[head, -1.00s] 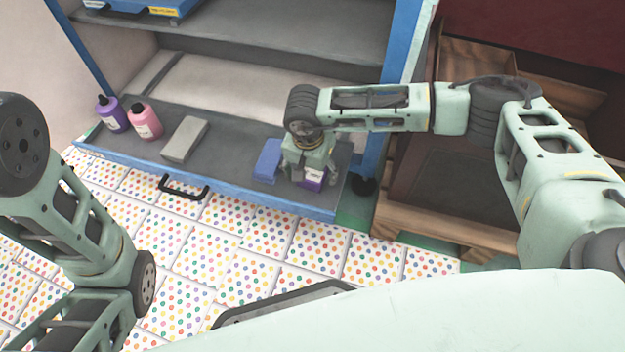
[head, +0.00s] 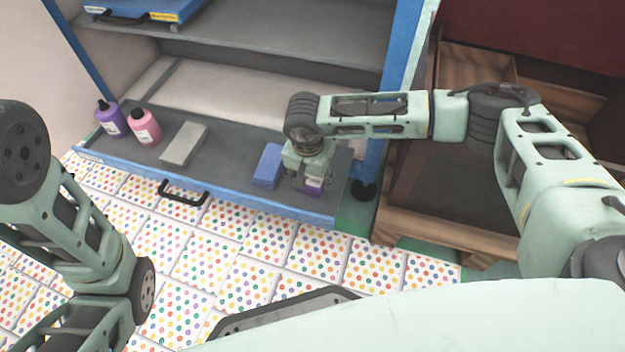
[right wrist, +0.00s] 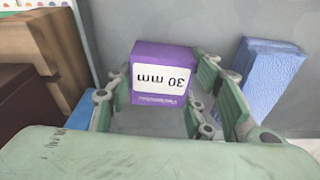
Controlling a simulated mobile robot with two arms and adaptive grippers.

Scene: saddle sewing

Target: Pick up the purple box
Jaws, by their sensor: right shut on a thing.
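The purple box (right wrist: 161,59) has a white label reading "30 mm". In the right wrist view it sits between the fingers of my right gripper (right wrist: 158,88), which is shut on it. In the head view the purple box (head: 313,187) shows only partly below my right gripper (head: 310,180), at the right end of the grey drawer shelf. My left arm shows at the left of the head view, but its gripper is out of the picture.
A blue box (head: 268,166) stands close to the left of my right gripper. A grey block (head: 184,144), a pink bottle (head: 145,127) and a purple bottle (head: 111,118) stand farther left on the drawer (head: 230,150). A wooden crate (head: 440,227) is at the right.

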